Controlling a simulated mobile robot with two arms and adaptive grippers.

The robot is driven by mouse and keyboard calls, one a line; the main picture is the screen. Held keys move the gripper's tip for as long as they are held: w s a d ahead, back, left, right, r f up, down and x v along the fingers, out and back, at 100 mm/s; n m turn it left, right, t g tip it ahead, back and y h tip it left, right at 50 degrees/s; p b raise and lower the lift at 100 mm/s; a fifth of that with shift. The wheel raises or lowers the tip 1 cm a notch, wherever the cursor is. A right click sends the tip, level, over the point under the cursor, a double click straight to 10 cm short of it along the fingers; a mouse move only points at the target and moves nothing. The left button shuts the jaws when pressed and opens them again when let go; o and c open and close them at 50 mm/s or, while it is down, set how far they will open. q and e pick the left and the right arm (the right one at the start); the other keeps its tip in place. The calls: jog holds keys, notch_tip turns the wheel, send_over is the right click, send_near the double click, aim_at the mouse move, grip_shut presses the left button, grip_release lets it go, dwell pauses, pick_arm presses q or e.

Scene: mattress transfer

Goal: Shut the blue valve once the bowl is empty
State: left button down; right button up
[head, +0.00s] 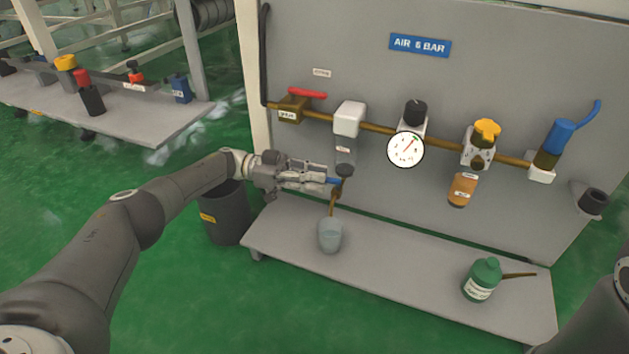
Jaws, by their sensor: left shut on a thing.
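The blue valve (334,181) is a small lever under the clear bowl (345,150), which hangs from a white housing on the brown pipe. My left gripper (330,183) reaches in from the left and is shut on the blue valve. A thin brown line, a stream or a tube, runs from below the valve down to a translucent beaker (330,237) on the shelf. The bowl looks grey, darker low down; I cannot tell whether liquid is in it. My right gripper is not in view.
A gauge (406,150), yellow-knobbed unit (486,132) and blue cylinder (558,138) line the pipe right of the bowl; a red-handled valve (306,94) is left. A green bottle (483,278) stands on the shelf (400,268). A dark bin (226,214) stands at left.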

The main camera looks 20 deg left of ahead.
pick_arm(q)
jog(key=shift+w+d+g, duration=0.1)
jog(key=shift+g, duration=0.2)
dwell(0.4)
jog(key=c, duration=1.5)
grip_release()
